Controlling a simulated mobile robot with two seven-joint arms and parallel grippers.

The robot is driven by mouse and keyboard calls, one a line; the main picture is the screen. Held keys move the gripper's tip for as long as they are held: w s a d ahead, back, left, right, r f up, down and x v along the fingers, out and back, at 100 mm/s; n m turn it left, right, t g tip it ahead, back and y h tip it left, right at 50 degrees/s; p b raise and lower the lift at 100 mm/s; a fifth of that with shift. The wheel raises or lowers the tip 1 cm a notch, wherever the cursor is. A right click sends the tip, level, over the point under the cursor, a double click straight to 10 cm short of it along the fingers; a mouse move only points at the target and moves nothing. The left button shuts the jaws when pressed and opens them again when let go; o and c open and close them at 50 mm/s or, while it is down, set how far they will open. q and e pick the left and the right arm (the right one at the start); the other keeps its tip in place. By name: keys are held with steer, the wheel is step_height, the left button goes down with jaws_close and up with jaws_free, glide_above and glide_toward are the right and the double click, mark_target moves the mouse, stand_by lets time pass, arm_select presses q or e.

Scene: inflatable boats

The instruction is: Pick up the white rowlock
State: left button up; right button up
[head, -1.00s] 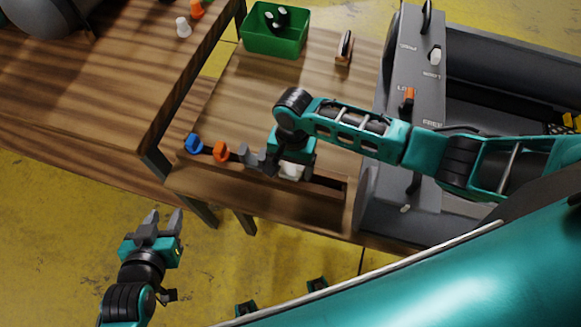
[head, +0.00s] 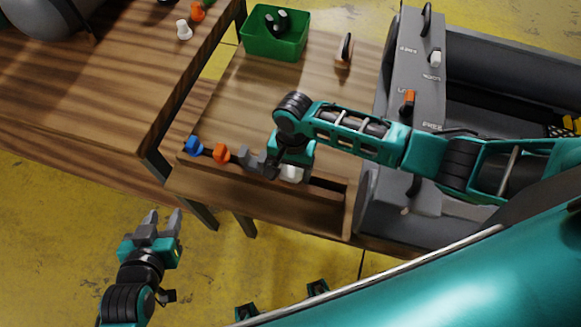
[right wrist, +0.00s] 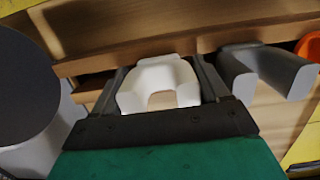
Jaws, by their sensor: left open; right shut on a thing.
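The white rowlock (head: 291,173) is at the right end of a row of rowlocks along the front of the small wooden table, partly hidden by my right gripper (head: 282,172). In the right wrist view the white rowlock (right wrist: 158,84) sits between the two fingers of my right gripper (right wrist: 160,85), with its open end toward the palm. The right gripper is shut on it. I cannot tell whether it is clear of its rack. My left gripper (head: 161,217) is open and empty above the yellow floor, away from the table.
Grey (head: 247,157), orange (head: 221,153) and blue (head: 193,146) rowlocks stand left of the white one; the grey one is close by. A green bin (head: 276,45) stands at the table's back. A grey boat (head: 489,60) lies to the right.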

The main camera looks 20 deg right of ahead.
mark_target(290, 173)
steer(key=shift+r, duration=0.7)
step_height(290, 173, up, 20)
steer(key=p, duration=0.1)
steer(key=shift+p, duration=0.4)
steer(key=shift+f, duration=0.15)
